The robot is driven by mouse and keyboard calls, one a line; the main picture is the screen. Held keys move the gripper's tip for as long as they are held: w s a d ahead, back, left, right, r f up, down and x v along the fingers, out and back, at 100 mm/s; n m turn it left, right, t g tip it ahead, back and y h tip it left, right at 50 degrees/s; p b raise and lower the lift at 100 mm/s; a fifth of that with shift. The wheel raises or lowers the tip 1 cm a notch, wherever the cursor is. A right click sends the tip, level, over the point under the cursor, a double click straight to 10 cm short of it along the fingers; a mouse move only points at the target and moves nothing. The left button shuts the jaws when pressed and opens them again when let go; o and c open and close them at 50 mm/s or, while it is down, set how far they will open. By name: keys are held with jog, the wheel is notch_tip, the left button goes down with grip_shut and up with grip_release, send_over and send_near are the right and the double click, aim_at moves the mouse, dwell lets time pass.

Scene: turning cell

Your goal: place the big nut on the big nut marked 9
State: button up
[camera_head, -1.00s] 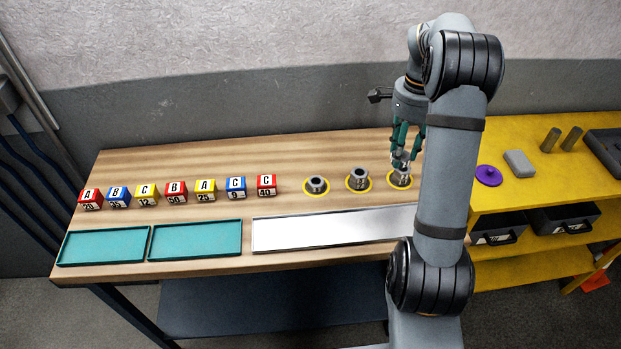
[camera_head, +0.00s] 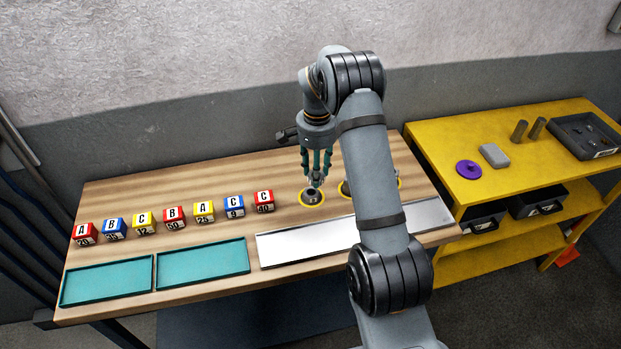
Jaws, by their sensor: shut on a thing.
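My gripper (camera_head: 317,178) points down over the left end of the row of nuts. Its teal fingers are shut on a small grey metal nut (camera_head: 317,181). Just below it, a grey nut (camera_head: 311,198) stands in the leftmost yellow ring (camera_head: 304,204) on the wooden bench. I cannot tell whether the held nut touches it or hangs just above. A second nut (camera_head: 345,188) in the middle ring is mostly hidden behind my arm. Only an edge of the right yellow ring (camera_head: 399,182) shows. No number on the nuts is readable.
Several lettered cubes (camera_head: 174,218) stand in a row to the left. Two teal trays (camera_head: 203,263) and a long pale metal tray (camera_head: 305,243) lie along the front of the bench. A yellow shelf unit (camera_head: 520,190) with a purple disc (camera_head: 468,169) stands at right.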

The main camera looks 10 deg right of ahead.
aim_at(311, 192)
jog(key=shift+w+a+f, duration=0.25)
jog(key=shift+a+f, duration=0.15)
jog(key=shift+a, duration=0.1)
jog(key=shift+a+f+p, duration=0.1)
jog(key=shift+f+p, duration=0.2)
jog(key=shift+p, duration=0.1)
notch_tip(311, 192, down, 4)
jog(key=shift+r+p, duration=0.25)
jog(key=shift+p, duration=0.4)
jog(key=shift+f+b, duration=0.2)
jog(key=shift+b, duration=0.1)
jog(key=o, duration=1.2)
jog(key=shift+o, duration=0.5)
jog(key=shift+r, duration=0.1)
